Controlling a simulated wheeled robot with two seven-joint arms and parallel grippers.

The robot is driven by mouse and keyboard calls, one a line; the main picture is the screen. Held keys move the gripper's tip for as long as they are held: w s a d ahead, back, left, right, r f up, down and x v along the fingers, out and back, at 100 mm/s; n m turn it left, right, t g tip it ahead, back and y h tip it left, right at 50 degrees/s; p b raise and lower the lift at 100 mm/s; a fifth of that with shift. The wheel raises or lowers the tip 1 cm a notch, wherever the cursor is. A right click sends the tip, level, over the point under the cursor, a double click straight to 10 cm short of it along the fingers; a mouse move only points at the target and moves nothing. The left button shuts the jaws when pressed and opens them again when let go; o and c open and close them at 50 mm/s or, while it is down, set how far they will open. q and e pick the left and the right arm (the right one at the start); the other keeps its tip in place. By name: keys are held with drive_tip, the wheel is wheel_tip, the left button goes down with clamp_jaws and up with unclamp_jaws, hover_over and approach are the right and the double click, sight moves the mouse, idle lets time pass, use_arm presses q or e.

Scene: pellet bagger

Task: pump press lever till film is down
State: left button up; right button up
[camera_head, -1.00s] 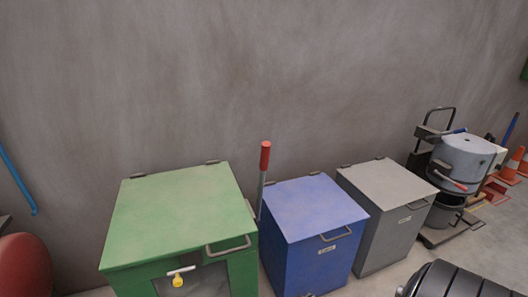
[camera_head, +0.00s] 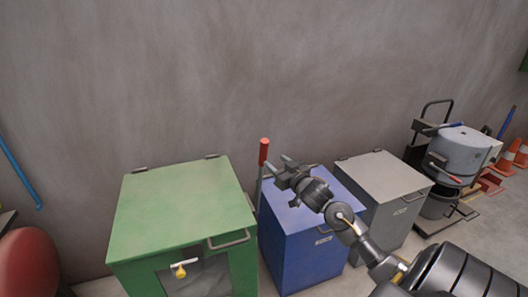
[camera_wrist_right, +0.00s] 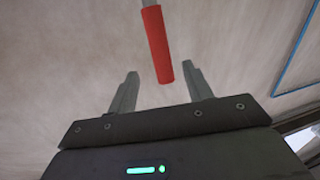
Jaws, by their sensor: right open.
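The press lever is a grey bar with a red grip (camera_head: 263,152). It stands upright between the green box and the blue box in the head view. In the right wrist view the red grip (camera_wrist_right: 157,44) hangs just ahead of the jaws, its end between the fingertips' lines. My right gripper (camera_head: 275,165) is open, just right of the red grip; it also shows in the right wrist view (camera_wrist_right: 162,82). I see no contact with the grip. The green box (camera_head: 180,205) has a yellow-knobbed handle (camera_head: 180,270) in its front opening. My left gripper is out of view.
The blue box (camera_head: 290,262) stands under my right arm, with a grey box (camera_head: 385,175) beside it. A grey drum machine (camera_head: 462,150) and orange cones (camera_head: 508,155) are farther right. A red rounded object (camera_head: 25,262) is at lower left. The wall is close behind.

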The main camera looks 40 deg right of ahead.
sight(266, 154)
drive_tip(key=w, duration=0.3)
drive_tip(key=w+d+p, duration=0.1)
drive_tip(key=w, duration=0.5)
drive_tip(key=shift+d, duration=0.15)
clamp_jaws()
